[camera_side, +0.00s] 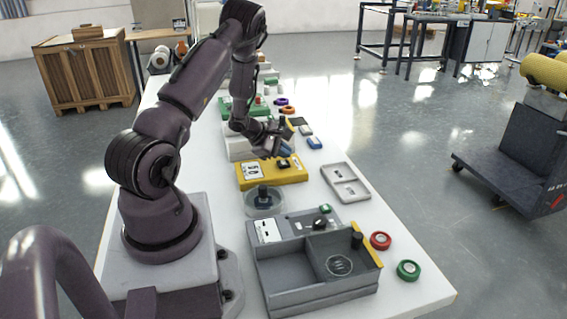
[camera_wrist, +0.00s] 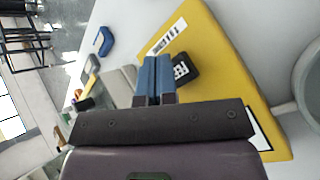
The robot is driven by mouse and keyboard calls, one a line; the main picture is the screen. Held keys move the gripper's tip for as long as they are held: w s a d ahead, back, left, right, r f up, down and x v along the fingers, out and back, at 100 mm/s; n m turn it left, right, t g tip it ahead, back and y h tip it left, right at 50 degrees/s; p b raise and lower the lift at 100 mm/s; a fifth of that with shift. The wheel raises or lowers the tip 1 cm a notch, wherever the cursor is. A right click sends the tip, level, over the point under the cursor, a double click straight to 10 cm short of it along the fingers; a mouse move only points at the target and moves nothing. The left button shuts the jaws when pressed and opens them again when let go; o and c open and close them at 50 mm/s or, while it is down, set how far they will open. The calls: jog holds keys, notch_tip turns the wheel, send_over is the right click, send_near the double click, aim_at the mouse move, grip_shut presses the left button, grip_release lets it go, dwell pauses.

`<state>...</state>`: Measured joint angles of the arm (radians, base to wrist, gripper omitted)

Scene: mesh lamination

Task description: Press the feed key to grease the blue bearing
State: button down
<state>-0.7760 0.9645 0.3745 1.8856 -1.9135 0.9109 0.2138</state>
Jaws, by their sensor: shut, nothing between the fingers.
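A yellow box (camera_side: 262,178) with a white number label stands mid-table. A small black key-like block (camera_side: 284,163) is on its top; I cannot confirm that it is the feed key. In the wrist view the yellow box (camera_wrist: 215,60) fills the right side, and the black block with white marks (camera_wrist: 182,68) shows just right of my fingertips. My gripper (camera_wrist: 154,66) has its blue-padded fingers together and empty. In the side view my gripper (camera_side: 268,148) is just behind the yellow box; contact cannot be judged. A small blue item (camera_side: 315,143) lies to the right; I cannot tell whether it is the bearing.
A grey compartment tray (camera_side: 262,280) stands at the front, with red (camera_side: 381,240) and green (camera_side: 408,270) rings to its right. A round clear dish (camera_side: 263,202) is in front of the yellow box. A shallow pale tray (camera_side: 346,182) lies to the right.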

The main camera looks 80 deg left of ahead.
aim_at(283, 163)
jog(key=shift+f, duration=0.15)
jog(key=shift+f, duration=0.25)
jog(key=shift+f, duration=0.6)
dwell(0.8)
jog(key=shift+r, duration=1)
jog(key=shift+r, duration=2.5)
dwell(0.5)
